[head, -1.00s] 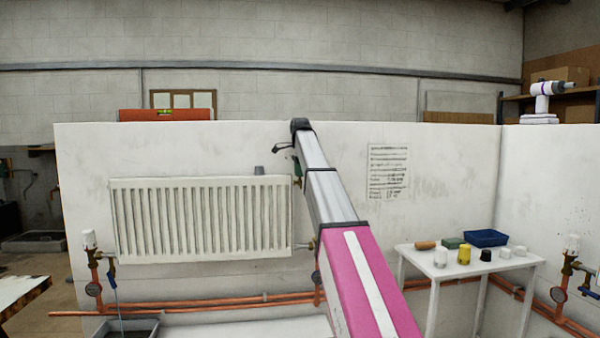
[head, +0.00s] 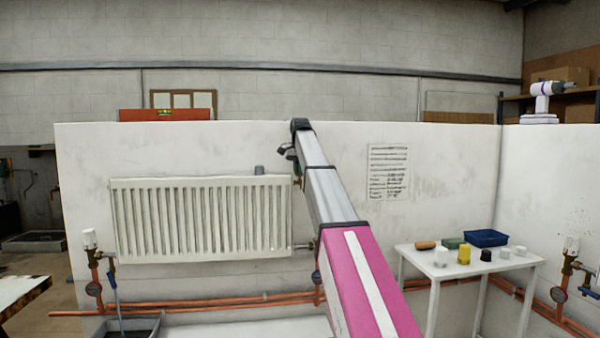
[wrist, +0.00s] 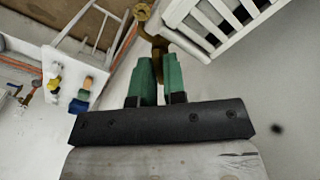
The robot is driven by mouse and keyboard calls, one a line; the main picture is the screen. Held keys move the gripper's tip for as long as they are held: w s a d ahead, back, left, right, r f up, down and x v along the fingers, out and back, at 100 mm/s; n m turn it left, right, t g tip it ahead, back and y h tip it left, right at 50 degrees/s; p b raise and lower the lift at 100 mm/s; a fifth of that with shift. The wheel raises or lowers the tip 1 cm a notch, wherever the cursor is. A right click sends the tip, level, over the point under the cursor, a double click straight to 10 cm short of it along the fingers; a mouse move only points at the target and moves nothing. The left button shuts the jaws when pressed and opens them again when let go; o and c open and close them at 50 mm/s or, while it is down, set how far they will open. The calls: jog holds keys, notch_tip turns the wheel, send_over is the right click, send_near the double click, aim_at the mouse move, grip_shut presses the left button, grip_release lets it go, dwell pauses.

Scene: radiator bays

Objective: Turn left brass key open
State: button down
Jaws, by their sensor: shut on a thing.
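The brass key (wrist: 158,40) shows in the wrist view between the tips of my gripper's green fingers, beside the white radiator's end (wrist: 215,22). Its round end (wrist: 143,12) sticks out beyond the fingers. My gripper (wrist: 157,60) is shut on the key. In the head view my gripper is small and mostly hidden by my arm, at the upper right corner of the white radiator (head: 200,218).
A small grey item (head: 259,170) stands on the radiator's top edge. Copper pipes (head: 220,303) run low along the wall. A white table (head: 420,260) with several small items and a blue tray (head: 487,238) stands at the right. A printed sheet (head: 388,172) hangs on the wall.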

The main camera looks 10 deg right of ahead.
jog(key=shift+n, duration=1.1)
jog(key=c, duration=1.3)
grip_release()
jog(key=shift+o, duration=0.2)
